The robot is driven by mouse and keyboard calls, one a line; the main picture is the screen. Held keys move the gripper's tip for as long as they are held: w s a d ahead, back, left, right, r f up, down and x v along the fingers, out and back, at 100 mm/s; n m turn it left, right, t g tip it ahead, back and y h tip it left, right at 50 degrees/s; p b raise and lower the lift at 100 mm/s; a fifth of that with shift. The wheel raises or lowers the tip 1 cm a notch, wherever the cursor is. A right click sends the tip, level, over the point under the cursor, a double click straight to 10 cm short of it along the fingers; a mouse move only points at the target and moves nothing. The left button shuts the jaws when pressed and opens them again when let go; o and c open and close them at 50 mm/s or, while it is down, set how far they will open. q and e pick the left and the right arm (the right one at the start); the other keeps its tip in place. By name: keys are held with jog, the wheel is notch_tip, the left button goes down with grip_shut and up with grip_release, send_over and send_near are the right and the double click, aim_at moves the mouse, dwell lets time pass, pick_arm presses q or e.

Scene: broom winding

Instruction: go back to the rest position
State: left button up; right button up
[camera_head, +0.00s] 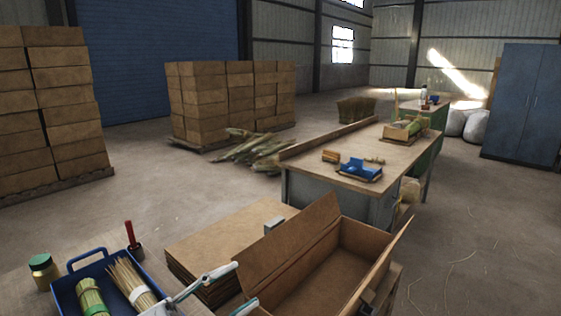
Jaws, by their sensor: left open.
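My left gripper (241,287) shows at the bottom of the head view, left of centre. Its pale fingers are apart and I see nothing between them. It is in front of the blue tray's right side and the near left side of the open cardboard box (325,262). The blue tray (72,284) holds a green-wrapped straw bundle (91,297) and a white-banded straw bundle (131,280). I cannot make out my right gripper.
Flat cardboard sheets (215,240) lie stacked beside the box. A jar (43,270) and a red-handled tool (131,238) stand near the tray. Beyond is a workbench (335,150) with a blue fixture (361,168). The floor on the right is mostly clear.

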pick_arm(q)
jog(key=a+f+n+t+y, duration=0.35)
jog(key=f+n+y, duration=0.3)
jog(key=f, duration=0.35)
jog(key=a+f+n+t+y, duration=0.3)
jog(key=a+f+n+y, duration=0.15)
jog(key=f+n, duration=0.4)
jog(key=s+a+f+n+g+y, duration=0.1)
jog(key=s+f+g+y, duration=0.1)
jog(key=s+f, duration=0.2)
jog(key=s+a+f+n+g+y+b, duration=0.1)
jog(key=s+f, duration=0.4)
jog(key=f, duration=0.6)
jog(key=s+a+f+n+g+y, duration=0.1)
jog(key=s+f+g+y, duration=0.1)
jog(key=s+f, duration=0.3)
notch_tip(320, 180, down, 3)
jog(key=shift+s+a+f+g+y, duration=0.15)
jog(key=shift+s+a+g+y, duration=0.05)
jog(key=shift+a+g+y, duration=0.2)
